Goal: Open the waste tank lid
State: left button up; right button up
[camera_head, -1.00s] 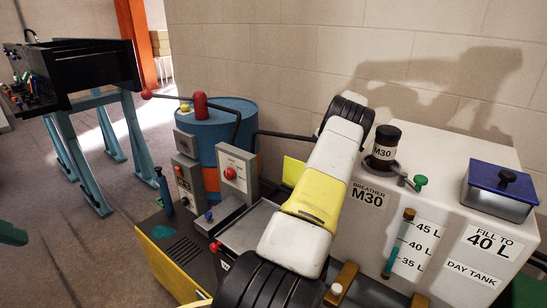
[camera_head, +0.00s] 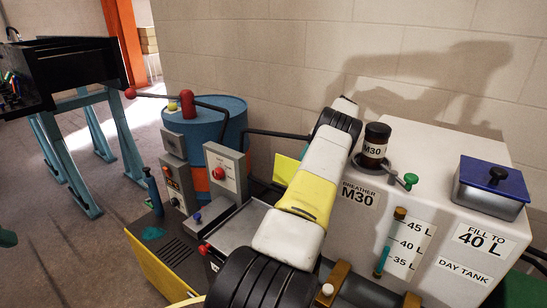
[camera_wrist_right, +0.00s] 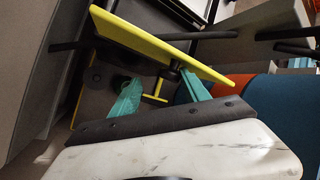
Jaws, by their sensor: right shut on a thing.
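A thin yellow panel (camera_head: 286,167), which looks like a lid, shows partly behind my right arm in the head view. In the right wrist view the yellow panel (camera_wrist_right: 155,42) stands tilted, with a dark post and a small yellow bar (camera_wrist_right: 155,93) at its underside. My right gripper (camera_wrist_right: 158,88) has its teal fingers around the post area, one finger meeting the panel's edge. It is shut on part of this panel; the exact contact is unclear. In the head view this gripper is hidden behind my arm.
A blue and orange drum (camera_head: 222,131) with a red-knobbed lever stands left of my arm. Grey control boxes (camera_head: 226,173) stand before it. The white day tank (camera_head: 440,190) with a bottle (camera_head: 374,147) and a blue-lidded box (camera_head: 492,185) is close on the right. The wall is behind.

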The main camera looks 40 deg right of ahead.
jog(key=shift+w+a+r, duration=0.15)
jog(key=shift+w+a, duration=0.1)
dwell(0.4)
jog(key=shift+r, duration=0.1)
jog(key=s+a+r, duration=0.4)
jog(key=s+a, duration=0.5)
jog(key=a, duration=0.3)
jog(key=shift+s+a+r, duration=0.3)
jog(key=shift+a+r, duration=0.05)
jog(key=shift+a, duration=0.05)
jog(key=shift+w, duration=0.2)
dwell(0.4)
